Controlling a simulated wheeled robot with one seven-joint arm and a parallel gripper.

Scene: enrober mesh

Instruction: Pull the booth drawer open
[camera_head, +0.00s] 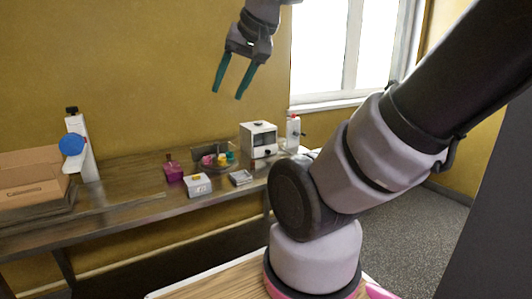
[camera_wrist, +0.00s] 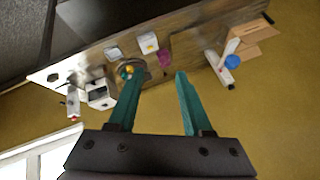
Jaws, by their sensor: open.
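A small white box-like unit with a dark front opening (camera_head: 259,139) stands at the right end of the bench; it looks like the booth. It also shows in the wrist view (camera_wrist: 100,94), left of my fingers. A drawer on it is too small to make out. My gripper (camera_head: 229,88) has two green fingers, spread apart and empty. It hangs high in front of the yellow wall, above the bench and well clear of the booth. In the wrist view the fingers (camera_wrist: 155,85) show nothing between them but bench edge and wall.
The long bench (camera_head: 130,208) carries a magenta container (camera_head: 173,171), a white box (camera_head: 197,185), a small grey item (camera_head: 241,177), colourful pieces on a tray (camera_head: 218,158), a white bottle-like item (camera_head: 293,131), a blue-disc stand (camera_head: 80,145) and a cardboard box (camera_head: 30,183). A window is behind.

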